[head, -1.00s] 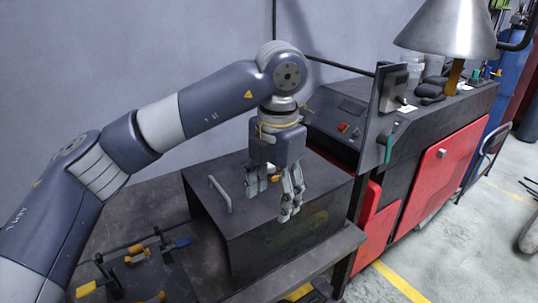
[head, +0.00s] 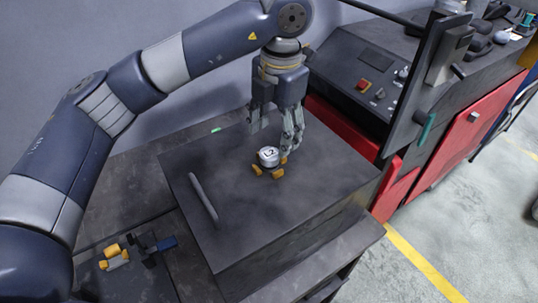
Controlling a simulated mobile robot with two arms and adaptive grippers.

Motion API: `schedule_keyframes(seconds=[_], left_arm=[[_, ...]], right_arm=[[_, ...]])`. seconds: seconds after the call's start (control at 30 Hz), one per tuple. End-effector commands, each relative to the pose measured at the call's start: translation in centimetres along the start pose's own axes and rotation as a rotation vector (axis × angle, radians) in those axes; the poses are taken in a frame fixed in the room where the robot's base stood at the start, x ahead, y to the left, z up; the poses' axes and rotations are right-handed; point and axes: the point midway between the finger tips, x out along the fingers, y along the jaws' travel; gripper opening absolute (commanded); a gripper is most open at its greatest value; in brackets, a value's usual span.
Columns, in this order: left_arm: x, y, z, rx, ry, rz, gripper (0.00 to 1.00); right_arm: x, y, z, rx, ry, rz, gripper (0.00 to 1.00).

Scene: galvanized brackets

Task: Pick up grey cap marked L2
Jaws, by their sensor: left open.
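The grey cap marked L2 (head: 268,156) sits on the top of a dark metal box (head: 235,218), with small yellow-orange pieces around its base. Its marking faces up toward the camera. My left gripper (head: 272,140) comes down from above, just behind the cap in the picture, with its fingers apart. One finger is behind and left of the cap and the other is close to its right side. I cannot tell whether that finger touches it. Nothing shows between the fingertips as held. My right gripper is not in this view.
Clamps with yellow and blue parts (head: 117,257) lie on the bench at lower left. A control panel with a red button (head: 363,86) and an upright dark plate (head: 425,85) stand to the right.

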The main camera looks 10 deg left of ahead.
Motion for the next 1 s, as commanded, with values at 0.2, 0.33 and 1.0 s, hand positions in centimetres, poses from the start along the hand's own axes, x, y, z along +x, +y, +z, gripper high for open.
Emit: schedule_keyframes(seconds=[0.2, 0.33, 1.0], left_arm=[[1.6, 0.0, 0.0, 0.001, 0.000, -0.001, 0.61], [2.3, 0.1, -0.1, 0.001, 0.002, -0.001, 0.61], [6.8, 0.4, -0.2, 0.001, -0.001, 0.000, 0.50]], right_arm=[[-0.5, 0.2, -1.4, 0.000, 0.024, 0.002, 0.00], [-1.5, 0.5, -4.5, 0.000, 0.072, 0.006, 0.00], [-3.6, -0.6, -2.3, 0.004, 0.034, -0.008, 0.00]])
